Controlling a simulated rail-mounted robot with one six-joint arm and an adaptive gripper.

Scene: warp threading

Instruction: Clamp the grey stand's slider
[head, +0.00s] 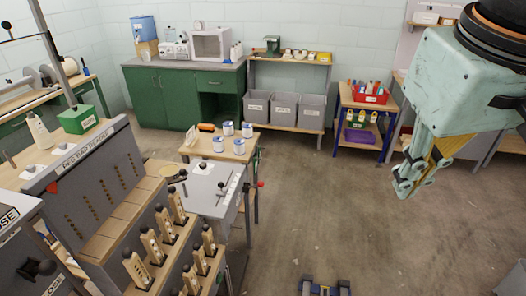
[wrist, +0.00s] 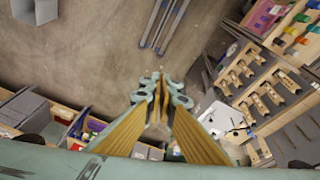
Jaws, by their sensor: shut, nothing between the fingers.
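My gripper (head: 408,186) hangs in the air over open floor at the right of the head view. Its fingertips are together and empty, as the wrist view (wrist: 160,88) also shows. A grey box-like fixture (head: 212,190) stands left of centre in the head view, with a dark lever on top and a red knob (head: 260,184) at its right side. I cannot tell whether this is the grey stand, and no slider can be made out clearly. My gripper is well apart from the fixture and touches nothing.
A grey peg panel (head: 85,165) and a rack of wooden-handled pieces (head: 165,232) stand at the left. White-and-blue tins sit on a small table (head: 240,151). A blue-legged trolley (head: 357,124) holds a red bin. A blue-and-grey frame (head: 324,287) is at the bottom edge. The middle floor is clear.

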